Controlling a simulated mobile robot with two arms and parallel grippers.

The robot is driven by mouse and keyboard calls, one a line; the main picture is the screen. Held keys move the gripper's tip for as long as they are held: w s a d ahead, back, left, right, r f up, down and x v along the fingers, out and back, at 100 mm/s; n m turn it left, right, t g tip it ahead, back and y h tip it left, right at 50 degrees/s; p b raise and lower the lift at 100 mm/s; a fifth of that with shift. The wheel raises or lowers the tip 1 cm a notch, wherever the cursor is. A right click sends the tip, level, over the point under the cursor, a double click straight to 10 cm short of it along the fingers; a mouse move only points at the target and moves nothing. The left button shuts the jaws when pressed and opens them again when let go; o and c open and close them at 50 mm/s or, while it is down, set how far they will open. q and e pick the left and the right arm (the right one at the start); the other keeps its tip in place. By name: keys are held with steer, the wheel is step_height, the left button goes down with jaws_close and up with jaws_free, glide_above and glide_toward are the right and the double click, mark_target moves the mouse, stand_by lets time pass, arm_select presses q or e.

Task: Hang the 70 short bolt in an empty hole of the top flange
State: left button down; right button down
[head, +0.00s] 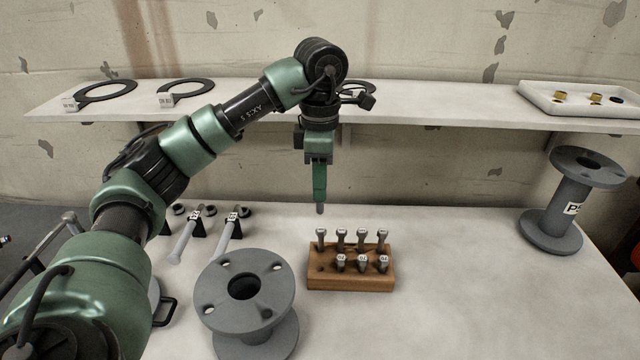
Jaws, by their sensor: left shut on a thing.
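My left gripper (319,196) points straight down above the back of the bolt block and is shut on a small grey bolt (320,209). Only the bolt's lower end shows; its label is hidden. The wooden block (350,283) holds several upright bolts with labelled heads, and its front left spot looks empty. The labels are too small to read. A grey pipe spool (268,341) stands left of the block. Its top flange (238,314) has a large centre bore and several small holes around it, with no bolt seen in them. My right gripper is not in view.
Long bolts (183,244) rest on black stands behind the spool. Another grey spool (567,195) with a label stands at the right. A shelf (440,118) at the back holds black ring gaskets (105,90) and a white tray (545,104).

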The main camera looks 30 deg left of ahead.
arm_select(q)
steer(key=shift+r+p, duration=1.1)
steer(key=shift+r, duration=0.25)
steer(key=shift+f, duration=0.1)
